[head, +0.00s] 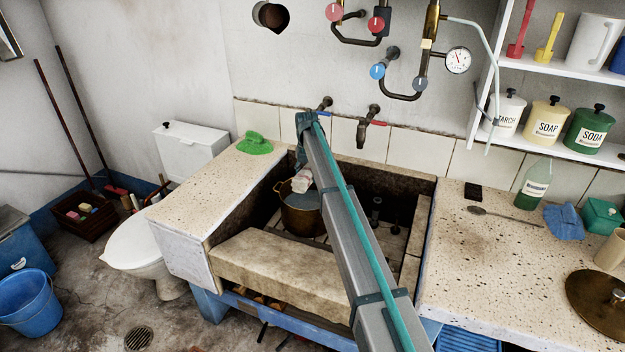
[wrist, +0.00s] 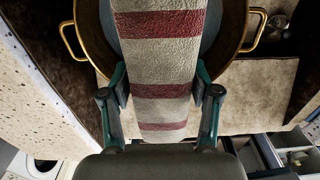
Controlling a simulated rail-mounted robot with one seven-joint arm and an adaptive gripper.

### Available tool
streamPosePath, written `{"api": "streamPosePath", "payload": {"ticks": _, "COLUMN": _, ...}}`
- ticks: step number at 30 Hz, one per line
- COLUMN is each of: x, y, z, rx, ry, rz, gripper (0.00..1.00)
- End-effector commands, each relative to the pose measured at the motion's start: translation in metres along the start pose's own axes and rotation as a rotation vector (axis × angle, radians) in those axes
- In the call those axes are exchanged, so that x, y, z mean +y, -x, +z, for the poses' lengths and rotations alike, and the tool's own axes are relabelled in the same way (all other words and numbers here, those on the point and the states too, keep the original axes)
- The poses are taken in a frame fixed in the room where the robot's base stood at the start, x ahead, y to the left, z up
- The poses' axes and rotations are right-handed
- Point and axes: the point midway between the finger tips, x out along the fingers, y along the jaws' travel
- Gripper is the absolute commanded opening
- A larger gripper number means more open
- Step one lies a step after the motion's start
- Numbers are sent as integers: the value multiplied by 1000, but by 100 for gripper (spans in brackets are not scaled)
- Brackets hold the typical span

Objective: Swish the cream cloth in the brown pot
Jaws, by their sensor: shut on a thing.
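The cream cloth with dark red stripes (wrist: 165,70) is between the two fingers of my gripper (wrist: 161,88) in the wrist view. My gripper is shut on it. The cloth reaches over the brown pot (wrist: 237,40), which shows its brassy rim and a loop handle on each side. In the head view the pot (head: 300,222) stands in the stone trough, and part of the cloth (head: 302,181) shows just above its rim. My arm hides the gripper and the right side of the pot there. I cannot tell how deep the cloth's end is.
The stone trough (head: 285,262) has a raised front edge and side walls around the pot. Taps (head: 368,122) stick out of the wall behind. A green cloth (head: 254,144) lies on the left ledge. A bottle (head: 533,185) and spoon (head: 500,214) are on the right counter.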

Motion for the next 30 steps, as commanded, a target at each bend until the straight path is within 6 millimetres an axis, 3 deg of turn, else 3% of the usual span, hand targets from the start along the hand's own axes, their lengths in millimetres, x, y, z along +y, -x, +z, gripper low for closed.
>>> {"api": "streamPosePath", "payload": {"ticks": 11, "x": 6, "y": -16, "z": 5, "rx": 0, "ry": 26, "rz": 0, "gripper": 21}}
{"api": "streamPosePath", "payload": {"ticks": 30, "x": 6, "y": -73, "z": 5, "rx": 0, "ry": 25, "rz": 0, "gripper": 21}}
